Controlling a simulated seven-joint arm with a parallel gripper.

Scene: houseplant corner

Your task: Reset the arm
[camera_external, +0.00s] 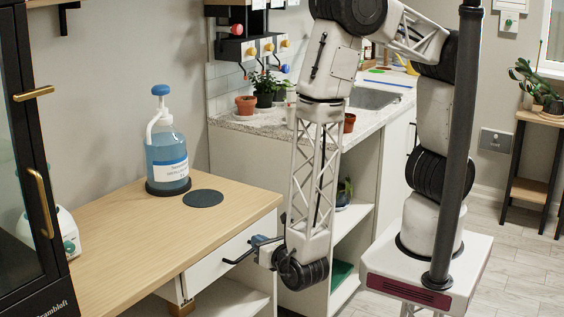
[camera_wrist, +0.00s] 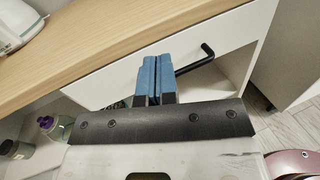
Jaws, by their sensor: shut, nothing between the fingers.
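My gripper (camera_external: 262,243) is low in front of the wooden counter, by a white drawer front (camera_external: 217,259). Its blue fingers (camera_wrist: 155,78) are pressed together and empty in the wrist view. The drawer's black handle (camera_wrist: 196,62) is just right of the fingertips in that view; whether they touch it I cannot tell. My arm hangs down from a high bend, with the wrist at the bottom.
A blue pump bottle (camera_external: 167,155) and a dark round mat (camera_external: 203,198) are on the wooden counter (camera_external: 130,235). A dark glass-door cabinet (camera_external: 30,150) stands left. Potted plants (camera_external: 264,88) sit by the sink. A bottle (camera_wrist: 56,128) is below the counter.

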